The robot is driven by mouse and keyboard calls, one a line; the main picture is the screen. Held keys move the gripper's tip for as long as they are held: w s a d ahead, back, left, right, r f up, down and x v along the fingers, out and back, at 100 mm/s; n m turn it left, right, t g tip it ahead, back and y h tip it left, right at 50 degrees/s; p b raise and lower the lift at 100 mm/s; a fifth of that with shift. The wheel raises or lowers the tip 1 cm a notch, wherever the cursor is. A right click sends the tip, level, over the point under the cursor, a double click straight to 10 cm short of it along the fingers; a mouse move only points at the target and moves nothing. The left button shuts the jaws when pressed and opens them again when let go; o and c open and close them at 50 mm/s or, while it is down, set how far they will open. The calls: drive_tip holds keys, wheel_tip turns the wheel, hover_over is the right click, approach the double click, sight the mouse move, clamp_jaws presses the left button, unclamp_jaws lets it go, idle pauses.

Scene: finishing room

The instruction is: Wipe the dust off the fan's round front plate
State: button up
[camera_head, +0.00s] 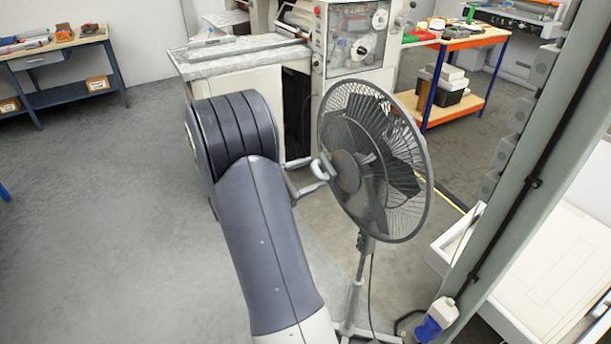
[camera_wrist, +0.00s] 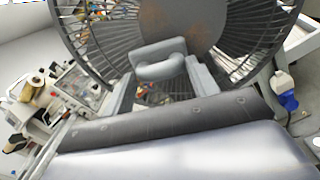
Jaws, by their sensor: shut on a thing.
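The standing fan (camera_head: 424,190) faces my arm, and its round front plate (camera_head: 348,174) is grey with brownish dust. In the wrist view the plate (camera_wrist: 190,20) fills the top middle, with brown patches towards its upper part. My gripper (camera_head: 318,170) is shut on the looped handle of a grey flat wiping pad (camera_wrist: 158,50). In the wrist view the gripper fingers (camera_wrist: 164,72) stand on either side of the handle. The pad lies over the lower part of the plate and looks very close to it; contact cannot be told. The pad hides the plate behind it.
The wire fan guard (camera_wrist: 92,40) surrounds the plate. A machine (camera_head: 352,40) stands behind. Floor at left is clear.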

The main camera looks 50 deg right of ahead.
sight(311, 162)
drive_tip(key=shift+s+d, duration=0.2)
drive_tip(key=shift+d, duration=0.3)
drive_tip(key=shift+s+a+b, duration=0.2)
drive_tip(key=shift+s+a, duration=0.15)
drive_tip(key=shift+s, duration=0.5)
drive_tip(key=shift+s+a+b, duration=0.15)
drive_tip(key=shift+s+a, duration=0.15)
drive_tip(key=shift+s, duration=0.55)
drive_tip(key=shift+w+d+r+p, duration=0.1)
drive_tip(key=shift+w+d+r, duration=0.15)
drive_tip(key=shift+w, duration=0.3)
drive_tip(key=shift+w+d+r+p, duration=0.1)
drive_tip(key=shift+w+d+r, duration=0.15)
drive_tip(key=shift+w, duration=0.35)
drive_tip(key=shift+w+d+r+p, duration=0.15)
drive_tip(key=shift+w+r, duration=0.2)
drive_tip(key=shift+w, duration=0.2)
drive_tip(key=shift+r+p, duration=0.55)
drive_tip(key=shift+r, duration=0.35)
drive_tip(key=s, duration=0.2)
drive_tip(key=s+a, duration=0.1)
drive_tip(key=s, duration=0.1)
drive_tip(key=s+a+b, duration=0.1)
drive_tip(key=s, duration=0.1)
drive_tip(key=shift+s+a+f, duration=0.1)
drive_tip(key=shift+s, duration=0.3)
